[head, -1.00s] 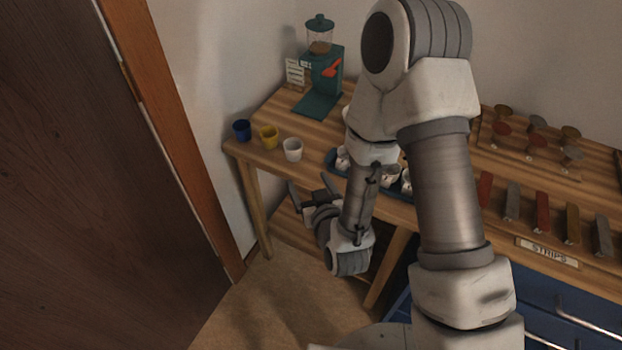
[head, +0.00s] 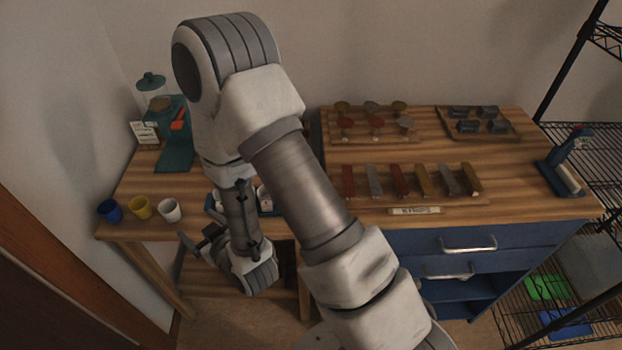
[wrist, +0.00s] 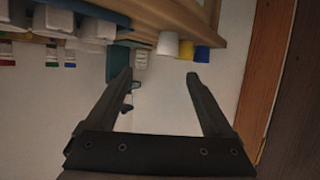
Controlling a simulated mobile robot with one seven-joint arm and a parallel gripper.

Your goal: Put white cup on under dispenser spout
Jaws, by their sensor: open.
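The white cup (head: 170,210) stands on the wooden table near its front left edge, to the right of a yellow cup (head: 140,207) and a blue cup (head: 109,211). In the wrist view the white cup (wrist: 168,44) shows beyond the fingers, near the top. The green dispenser (head: 178,148) with a clear hopper stands behind the cups at the back left; its spout is too small to make out. My gripper (head: 183,247) is open and empty, in front of the table edge, apart from and slightly below the white cup. It also shows in the wrist view (wrist: 158,75).
A blue tray with white cups (head: 266,207) is partly hidden behind my arm. Wooden racks with coloured strips (head: 400,182) and round pieces (head: 372,122) fill the right. A wall stands close on the left, and a wire shelf (head: 590,165) far right.

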